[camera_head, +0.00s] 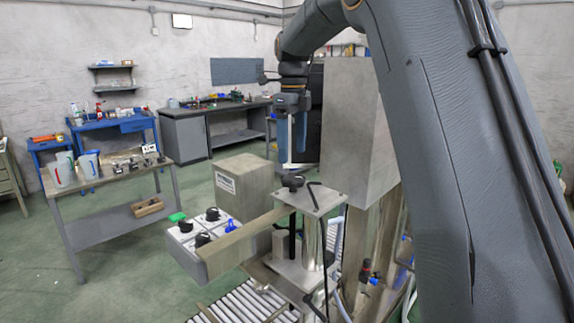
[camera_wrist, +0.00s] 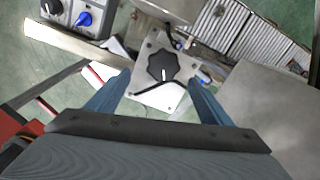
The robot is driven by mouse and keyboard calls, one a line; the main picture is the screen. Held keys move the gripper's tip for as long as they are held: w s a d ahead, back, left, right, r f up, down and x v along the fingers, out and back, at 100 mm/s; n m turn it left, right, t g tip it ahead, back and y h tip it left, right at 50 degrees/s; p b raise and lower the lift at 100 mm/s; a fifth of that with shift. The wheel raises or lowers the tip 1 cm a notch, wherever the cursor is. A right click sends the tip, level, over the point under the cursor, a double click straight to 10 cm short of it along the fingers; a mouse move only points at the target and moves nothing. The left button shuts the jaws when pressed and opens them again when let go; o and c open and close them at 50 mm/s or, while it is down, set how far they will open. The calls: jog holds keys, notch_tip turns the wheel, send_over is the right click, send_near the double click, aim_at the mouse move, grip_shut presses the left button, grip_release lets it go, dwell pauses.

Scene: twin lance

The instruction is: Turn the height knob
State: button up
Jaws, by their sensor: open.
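The height knob is a black lobed knob (camera_head: 293,182) with a white mark, on top of a square metal plate (camera_head: 325,200) on a post. In the wrist view the knob (camera_wrist: 163,67) lies just beyond and between my fingertips, with the plate (camera_wrist: 150,98) under it. My gripper (camera_head: 292,160) points down above the knob in the head view. In the wrist view its two blue fingers (camera_wrist: 160,82) stand wide apart, one on each side of the knob, with nothing between them. I cannot tell the exact height gap.
A control box (camera_head: 205,228) with black knobs and a green button stands left of the plate, with a flat metal bar (camera_head: 240,240) between. A tall grey block (camera_head: 352,120) stands close right of the gripper. A roller conveyor (camera_head: 245,303) runs below. A black cable loops by the plate.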

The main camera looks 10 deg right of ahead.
aim_at(292, 176)
jog(key=shift+w, duration=0.4)
jog(key=shift+w+f, duration=0.1)
jog(key=shift+f, duration=0.15)
jog(key=shift+f+p, duration=1.65)
jog(key=shift+f, duration=1.9)
jog(key=c, duration=1.1)
jog(key=shift+n, duration=0.4)
